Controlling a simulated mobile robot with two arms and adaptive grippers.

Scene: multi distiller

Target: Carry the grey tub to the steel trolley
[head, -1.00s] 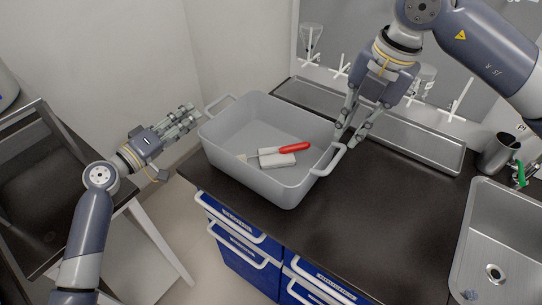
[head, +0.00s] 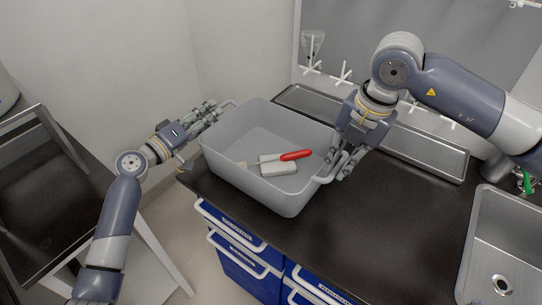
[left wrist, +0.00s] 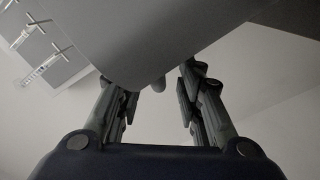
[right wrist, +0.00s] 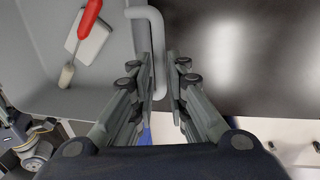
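The grey tub (head: 251,179) stands on the dark countertop, with a red-handled brush (head: 286,156) and a white block (head: 278,169) inside. My left gripper (head: 213,108) is at the tub's left end, by its left handle (head: 222,105). My right gripper (head: 336,168) is at the tub's right handle (head: 327,178). In the right wrist view the handle (right wrist: 158,60) runs between its open fingers (right wrist: 161,75), with a gap on the right side.
A dark-topped stand with a metal frame (head: 42,185) is at the left, below counter height. A steel sink (head: 510,235) is at the right. A long steel tray (head: 430,155) lies along the back. The counter right of the tub is clear.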

